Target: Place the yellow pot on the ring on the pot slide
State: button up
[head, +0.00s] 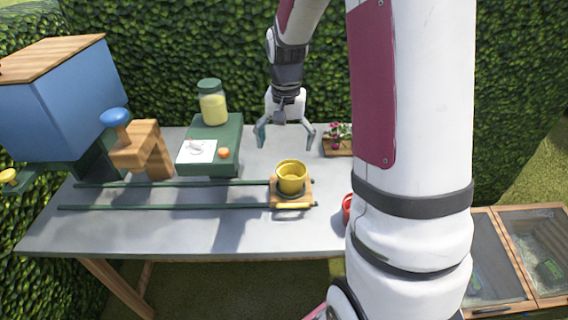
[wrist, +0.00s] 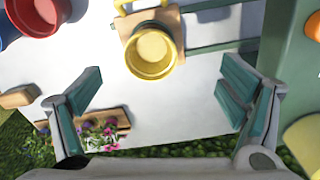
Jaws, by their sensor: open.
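The yellow pot (head: 291,176) stands upright on the small wooden slide (head: 277,199) at the right end of two green rails. A dark ring (head: 290,194) shows around the pot's base. In the wrist view the yellow pot (wrist: 151,51) is seen from above, over the wooden slide (wrist: 181,24), with a yellow handle beside it. My gripper (head: 285,143) is open and empty, above the table behind the pot. In the wrist view its fingers (wrist: 163,90) are spread wide, and the pot lies beyond them, apart from both.
Green rails (head: 170,206) run left along the grey table (head: 110,232). A green stand (head: 226,137) bears a jar (head: 212,103), a card and an orange ball. A flower tray (head: 337,147) lies to the right. A red pot (head: 347,208) is partly hidden by my arm. A blue hopper (head: 50,100) stands left.

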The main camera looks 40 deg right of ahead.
jog(key=s+a+r+n+t, duration=0.2)
jog(key=s+a+r+n, duration=0.3)
jog(key=s+a+r, duration=0.6)
jog(key=s+a+r+n+t, duration=0.1)
jog(key=s+a+r+n, duration=0.1)
jog(key=s, duration=0.3)
jog(key=s+a+r+n+t, duration=0.1)
jog(key=s+a+r+n, duration=0.1)
jog(key=s, duration=0.3)
jog(key=shift+s+a, duration=0.15)
jog(key=shift+a, duration=0.55)
